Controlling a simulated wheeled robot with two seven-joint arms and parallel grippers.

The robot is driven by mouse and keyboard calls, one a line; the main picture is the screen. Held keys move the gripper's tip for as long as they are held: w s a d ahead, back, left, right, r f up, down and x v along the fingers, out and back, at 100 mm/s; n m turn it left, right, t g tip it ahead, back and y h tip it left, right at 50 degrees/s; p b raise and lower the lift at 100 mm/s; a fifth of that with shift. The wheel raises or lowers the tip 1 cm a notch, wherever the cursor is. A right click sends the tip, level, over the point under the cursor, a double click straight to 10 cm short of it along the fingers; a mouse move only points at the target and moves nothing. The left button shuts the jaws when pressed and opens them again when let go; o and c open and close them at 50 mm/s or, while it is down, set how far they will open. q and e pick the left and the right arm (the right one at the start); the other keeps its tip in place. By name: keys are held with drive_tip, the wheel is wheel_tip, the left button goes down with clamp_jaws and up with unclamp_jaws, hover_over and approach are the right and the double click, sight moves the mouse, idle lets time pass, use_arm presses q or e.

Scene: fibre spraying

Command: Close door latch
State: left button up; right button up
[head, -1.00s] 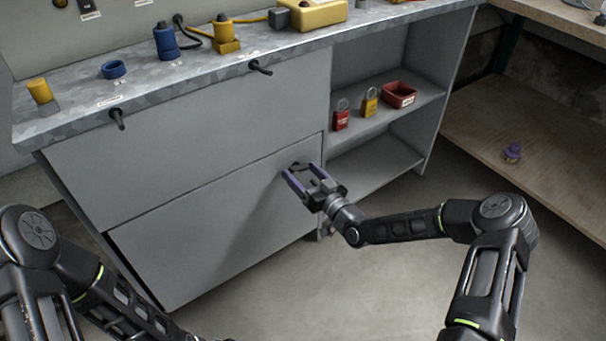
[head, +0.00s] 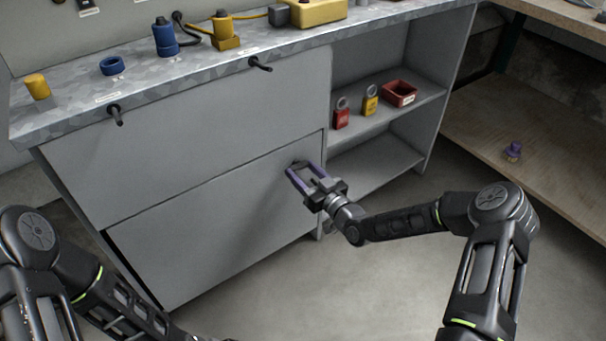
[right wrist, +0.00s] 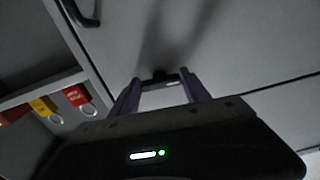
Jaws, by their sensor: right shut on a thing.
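The grey cabinet has an upper door panel (head: 190,135) and a lower door panel (head: 215,230). A small dark latch (head: 299,164) sits near the top right corner of the lower panel. My right gripper (head: 301,169) is at that corner, its purple fingers shut around the latch. In the right wrist view the dark latch (right wrist: 163,76) shows between the fingertips, partly hidden. A dark gap runs along the lower panel's left edge. My left arm enters at the lower left; its gripper is out of view.
Two black handles (head: 260,64) stick out below the worktop edge (head: 180,78). Open shelves to the right hold a red padlock (head: 342,118), a yellow padlock (head: 370,104) and a red bin (head: 400,92). The floor in front is clear.

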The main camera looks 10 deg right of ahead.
use_arm(q)
drive_tip(key=shift+w+a+f, duration=0.1)
drive_tip(key=shift+f, duration=0.25)
use_arm(e)
drive_tip(key=shift+n, duration=0.6)
drive_tip(key=o, duration=1.4)
use_arm(q)
drive_tip(key=shift+s+d+r+p, duration=0.2)
drive_tip(key=shift+r+p, duration=0.55)
use_arm(e)
drive_tip(key=v, duration=0.7)
drive_tip(key=shift+s+d, duration=0.1)
drive_tip(key=shift+s, duration=0.25)
